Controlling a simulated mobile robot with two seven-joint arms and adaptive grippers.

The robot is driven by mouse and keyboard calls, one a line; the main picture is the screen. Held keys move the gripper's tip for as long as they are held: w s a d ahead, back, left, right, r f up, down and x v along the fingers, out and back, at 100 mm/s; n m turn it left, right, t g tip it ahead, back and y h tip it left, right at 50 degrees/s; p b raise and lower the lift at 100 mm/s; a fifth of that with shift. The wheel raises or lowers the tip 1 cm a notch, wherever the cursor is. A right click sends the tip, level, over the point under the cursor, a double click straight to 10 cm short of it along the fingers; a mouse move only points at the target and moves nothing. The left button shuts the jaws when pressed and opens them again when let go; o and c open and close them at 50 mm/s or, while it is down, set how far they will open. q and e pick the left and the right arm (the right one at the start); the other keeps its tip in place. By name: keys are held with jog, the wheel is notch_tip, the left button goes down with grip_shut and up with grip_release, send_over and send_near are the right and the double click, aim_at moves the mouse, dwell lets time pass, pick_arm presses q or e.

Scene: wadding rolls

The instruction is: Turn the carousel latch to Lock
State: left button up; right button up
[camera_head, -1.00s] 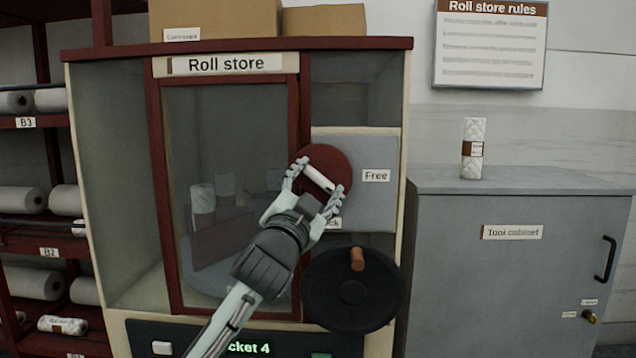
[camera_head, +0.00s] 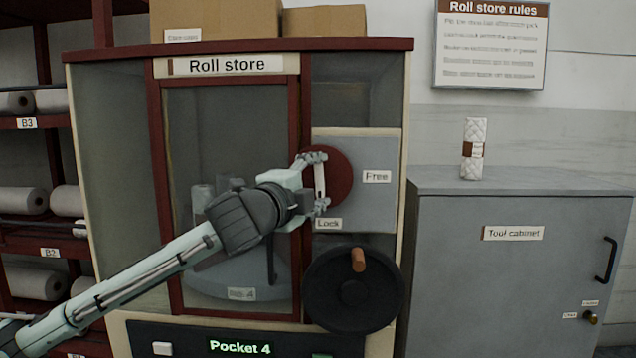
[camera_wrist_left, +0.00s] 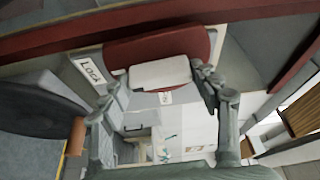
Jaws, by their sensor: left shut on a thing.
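The carousel latch is a red round disc (camera_head: 340,172) with a pale bar handle (camera_head: 320,181) across it, on a grey plate (camera_head: 375,210). The handle now stands about upright in the head view, its lower end near the "Lock" label (camera_head: 328,224). The "Free" label (camera_head: 376,176) is right of the disc. My left gripper (camera_head: 318,182) is shut on the handle, one finger at its top and one at its bottom. In the left wrist view the handle (camera_wrist_left: 160,74) lies between the fingers (camera_wrist_left: 160,95). My right gripper is not in view.
Below the latch is a black handwheel (camera_head: 352,292) with a brown knob. The glass door (camera_head: 230,130) of the roll store is to the left, with a "Pocket 4" display (camera_head: 240,348) below. A grey tool cabinet (camera_head: 500,270) with a wrapped roll (camera_head: 473,148) on top stands right.

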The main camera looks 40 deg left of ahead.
pick_arm(q)
jog(key=shift+m, duration=0.4)
jog(key=o, duration=1.2)
jog(key=shift+c, duration=0.2)
jog(key=s+d, duration=0.1)
jog(key=s, duration=0.6)
jog(key=shift+s, duration=0.25)
jog(key=shift+d, duration=0.1)
